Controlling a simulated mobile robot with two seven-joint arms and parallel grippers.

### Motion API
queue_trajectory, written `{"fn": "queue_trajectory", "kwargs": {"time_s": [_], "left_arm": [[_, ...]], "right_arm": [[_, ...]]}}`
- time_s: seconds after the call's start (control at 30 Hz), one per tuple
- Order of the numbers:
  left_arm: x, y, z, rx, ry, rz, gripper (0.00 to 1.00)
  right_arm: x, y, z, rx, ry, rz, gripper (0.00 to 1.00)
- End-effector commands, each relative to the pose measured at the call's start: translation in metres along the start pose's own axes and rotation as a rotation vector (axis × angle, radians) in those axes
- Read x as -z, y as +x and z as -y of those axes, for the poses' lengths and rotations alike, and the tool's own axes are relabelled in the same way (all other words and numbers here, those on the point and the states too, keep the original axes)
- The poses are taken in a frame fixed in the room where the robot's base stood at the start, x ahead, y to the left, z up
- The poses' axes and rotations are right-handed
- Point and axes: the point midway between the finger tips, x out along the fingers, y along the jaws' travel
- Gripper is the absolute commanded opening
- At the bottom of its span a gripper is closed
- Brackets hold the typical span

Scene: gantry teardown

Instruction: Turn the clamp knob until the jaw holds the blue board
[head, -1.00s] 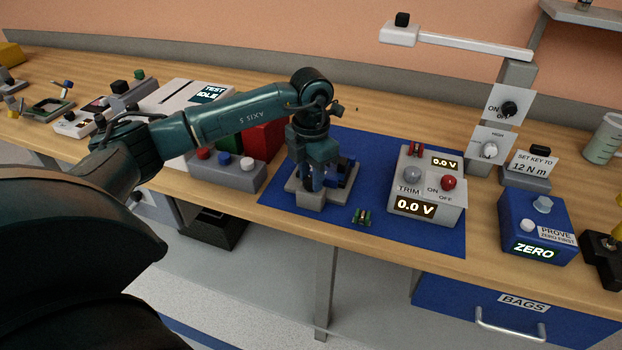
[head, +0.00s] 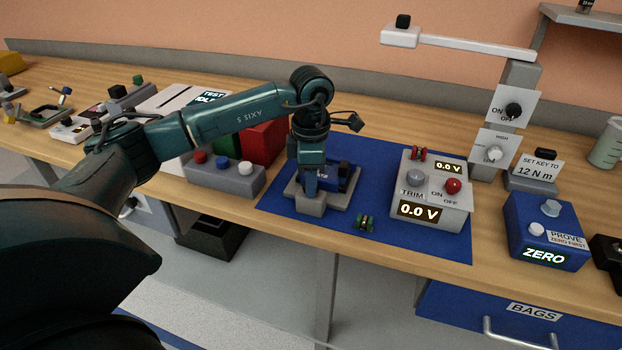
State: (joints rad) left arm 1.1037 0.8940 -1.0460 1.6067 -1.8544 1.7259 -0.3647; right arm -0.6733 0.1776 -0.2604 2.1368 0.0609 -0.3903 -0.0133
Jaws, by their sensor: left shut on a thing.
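The clamp (head: 311,204) is a grey block and base on the blue mat, in the middle of the head view. The blue board (head: 347,181) sits at the clamp, just right of my gripper and partly hidden by it. My left gripper (head: 310,189) points straight down over the clamp block, shut on the clamp knob. The knob is hidden between the fingers, and I cannot see whether the jaw touches the board. My right gripper is not in view.
A grey meter box (head: 428,186) reading 0.0 V stands right of the clamp. A box with coloured buttons (head: 236,178) stands close on the left. A blue ZERO box (head: 543,232) is farther right.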

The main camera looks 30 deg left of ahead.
Motion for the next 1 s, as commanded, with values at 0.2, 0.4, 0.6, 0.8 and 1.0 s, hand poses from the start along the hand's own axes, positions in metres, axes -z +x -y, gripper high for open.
{"fn": "queue_trajectory", "kwargs": {"time_s": [0.2,0.4,0.6,0.8,1.0], "left_arm": [[-0.0006,-0.0016,-0.0008,-0.003,0.015,0.004,0.07],[-0.0006,-0.0017,-0.0008,-0.004,0.014,0.004,0.07],[-0.0005,-0.0015,-0.0007,-0.003,0.013,0.004,0.40],[-0.0002,-0.0007,-0.0003,-0.001,0.013,0.002,0.52],[-0.0002,-0.0014,-0.0003,-0.001,0.013,0.001,0.52]], "right_arm": [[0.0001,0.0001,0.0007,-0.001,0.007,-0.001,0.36],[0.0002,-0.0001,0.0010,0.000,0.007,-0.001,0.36],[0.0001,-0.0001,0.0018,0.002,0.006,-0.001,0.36],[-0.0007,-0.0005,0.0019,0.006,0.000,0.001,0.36],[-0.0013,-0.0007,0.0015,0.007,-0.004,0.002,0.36]]}}
